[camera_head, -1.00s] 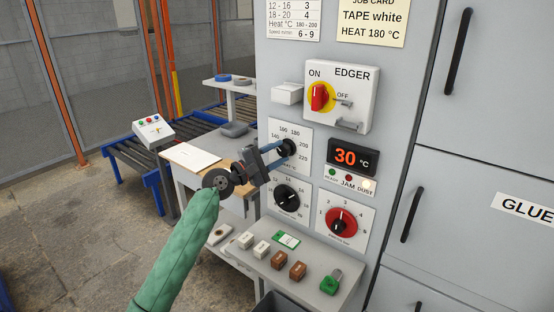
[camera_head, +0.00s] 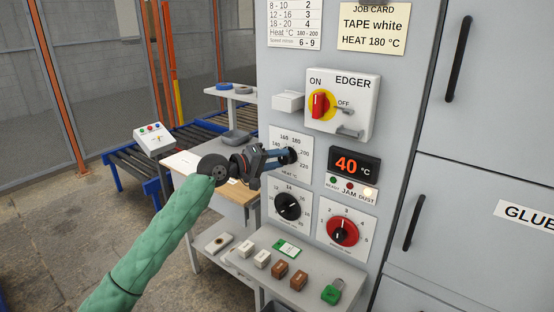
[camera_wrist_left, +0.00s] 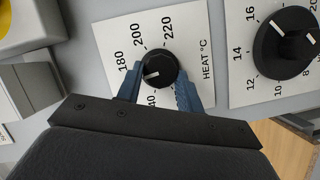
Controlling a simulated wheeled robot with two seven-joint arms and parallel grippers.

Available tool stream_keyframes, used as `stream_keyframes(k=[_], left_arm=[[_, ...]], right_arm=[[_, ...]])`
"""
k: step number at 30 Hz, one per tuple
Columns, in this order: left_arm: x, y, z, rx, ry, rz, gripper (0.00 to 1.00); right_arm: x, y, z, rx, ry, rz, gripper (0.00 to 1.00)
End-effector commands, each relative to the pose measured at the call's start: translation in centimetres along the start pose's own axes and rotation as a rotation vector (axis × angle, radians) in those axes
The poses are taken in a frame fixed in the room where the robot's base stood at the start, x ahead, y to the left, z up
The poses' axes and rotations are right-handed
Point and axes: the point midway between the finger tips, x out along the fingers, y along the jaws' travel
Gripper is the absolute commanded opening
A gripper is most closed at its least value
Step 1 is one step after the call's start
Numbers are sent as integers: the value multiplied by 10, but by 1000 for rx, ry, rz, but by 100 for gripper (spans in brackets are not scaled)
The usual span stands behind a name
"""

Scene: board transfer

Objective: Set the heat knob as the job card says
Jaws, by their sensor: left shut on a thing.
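The heat knob (camera_wrist_left: 160,66) is a round black knob with a white mark, on a white dial plate labelled in °C. In the left wrist view the mark points lower left, between the 180 label and a partly hidden "40" label; a finger covers the scale there. My left gripper (camera_head: 284,157) is shut on the knob, with its blue fingers (camera_wrist_left: 158,90) on either side of it. The job card (camera_head: 373,28) reads "TAPE white, HEAT 180 °C". The display (camera_head: 352,163) shows 40 °C. My right gripper is not in view.
A black knob (camera_head: 288,206) and a red-ringed knob (camera_head: 342,232) sit just below the heat dial. The EDGER switch box (camera_head: 350,115) juts out above it. A shelf (camera_head: 250,267) with several small blocks sticks out below.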

Motion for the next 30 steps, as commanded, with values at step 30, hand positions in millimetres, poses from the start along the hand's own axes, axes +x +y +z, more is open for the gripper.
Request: stream_keyframes(k=[30], left_arm=[[1,3,3,491,-35,-201,14]], right_arm=[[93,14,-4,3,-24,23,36]])
